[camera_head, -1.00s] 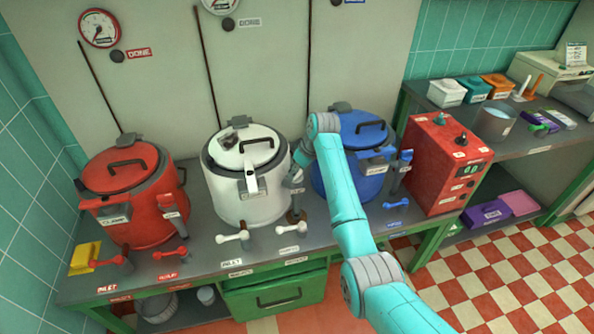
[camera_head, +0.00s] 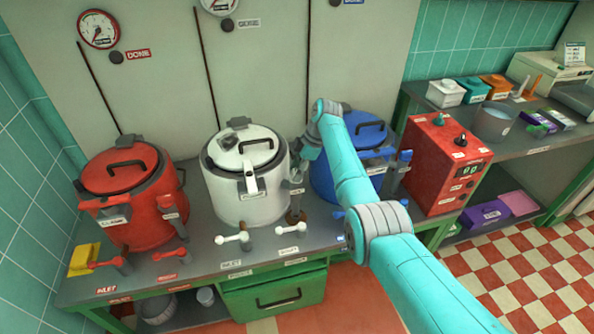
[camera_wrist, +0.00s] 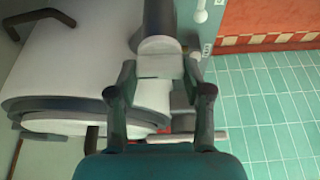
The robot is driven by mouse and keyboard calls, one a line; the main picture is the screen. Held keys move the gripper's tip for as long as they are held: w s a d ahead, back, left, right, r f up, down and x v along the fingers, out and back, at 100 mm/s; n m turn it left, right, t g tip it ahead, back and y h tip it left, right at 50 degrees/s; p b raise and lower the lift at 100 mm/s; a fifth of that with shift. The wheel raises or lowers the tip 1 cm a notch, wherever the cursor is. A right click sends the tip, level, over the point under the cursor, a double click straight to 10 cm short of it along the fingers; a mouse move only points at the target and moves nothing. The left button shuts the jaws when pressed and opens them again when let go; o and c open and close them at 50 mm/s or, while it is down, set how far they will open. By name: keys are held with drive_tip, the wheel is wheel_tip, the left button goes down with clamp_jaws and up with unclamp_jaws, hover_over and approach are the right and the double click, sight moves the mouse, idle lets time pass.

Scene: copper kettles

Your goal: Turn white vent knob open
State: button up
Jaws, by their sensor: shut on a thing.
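The white kettle (camera_head: 243,194) stands mid-bench with its lid on and a white clamp lever at its front. A vent post with a label (camera_head: 297,191) stands at its right side. My gripper (camera_head: 299,172) is at the top of this post, between the white and blue kettles, and looks small there. In the wrist view my gripper (camera_wrist: 160,72) has its two fingers on either side of a pale grey-white knob piece (camera_wrist: 160,66) and is shut on it. The knob's exact turn angle is hard to tell, as the fingers partly cover it.
The red kettle (camera_head: 130,200) stands left and the blue kettle (camera_head: 335,180) right, close to my arm. White valve handles (camera_head: 233,238) stick up at the bench front. A red control box (camera_head: 440,165) is further right.

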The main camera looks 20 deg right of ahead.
drive_tip(key=shift+n, duration=0.6)
drive_tip(key=o, duration=1.2)
drive_tip(key=shift+c, duration=0.2)
drive_tip(key=v, duration=1.2)
drive_tip(key=shift+w, duration=0.25)
